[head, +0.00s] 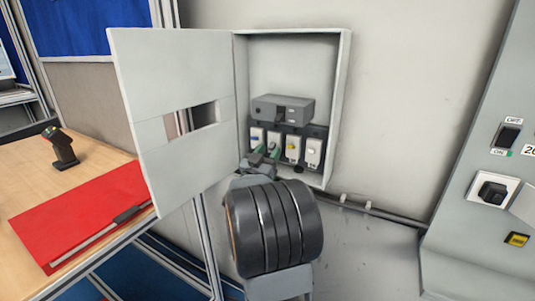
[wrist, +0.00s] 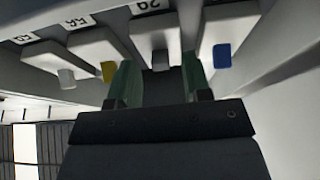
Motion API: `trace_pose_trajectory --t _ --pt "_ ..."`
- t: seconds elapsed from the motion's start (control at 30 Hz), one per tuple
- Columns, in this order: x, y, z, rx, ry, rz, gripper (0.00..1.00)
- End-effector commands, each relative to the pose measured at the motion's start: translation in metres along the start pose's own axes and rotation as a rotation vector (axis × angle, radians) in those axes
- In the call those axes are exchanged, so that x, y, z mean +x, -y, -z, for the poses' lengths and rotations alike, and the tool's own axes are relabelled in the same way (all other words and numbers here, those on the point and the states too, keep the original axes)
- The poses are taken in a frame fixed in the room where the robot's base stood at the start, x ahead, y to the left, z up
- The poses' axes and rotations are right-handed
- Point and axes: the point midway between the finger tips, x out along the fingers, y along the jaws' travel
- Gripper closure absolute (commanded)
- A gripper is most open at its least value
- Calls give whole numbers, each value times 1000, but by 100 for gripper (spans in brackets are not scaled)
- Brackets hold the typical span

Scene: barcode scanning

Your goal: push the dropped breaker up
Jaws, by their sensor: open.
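The open breaker box (head: 342,100) on the wall holds a row of white breakers under a grey unit. In the head view, from left, they are a blue-levered breaker (head: 257,137), one partly behind my gripper, a yellow-levered breaker (head: 293,148) and a pale-levered breaker (head: 313,152). My gripper (head: 265,155) is open and empty at the row's lower left. In the wrist view, its green fingers (wrist: 158,82) stand either side of the second breaker's grey lever (wrist: 160,60). The blue lever (wrist: 221,55) and yellow lever (wrist: 109,71) lie outside the fingers. Which lever is dropped, and any contact, I cannot tell.
The box door (head: 175,110) hangs open on the left. Beyond it, a wooden table (head: 25,155) bears a red mat (head: 70,215) and a scanner (head: 62,148). A grey panel (head: 465,200) stands at right. The wall between box and panel is clear.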

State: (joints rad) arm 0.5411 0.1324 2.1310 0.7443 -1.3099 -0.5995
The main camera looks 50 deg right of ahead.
Motion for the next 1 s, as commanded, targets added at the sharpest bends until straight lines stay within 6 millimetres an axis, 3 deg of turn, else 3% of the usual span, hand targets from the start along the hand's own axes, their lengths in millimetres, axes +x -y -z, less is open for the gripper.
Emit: trace_pose_trajectory --t 0.17,0.63,1.0 --pt "0 0 0 0 0 0 56" --pt "0 0 0 0 0 -1 100" --pt "2 0 9 0 65 -1 100"
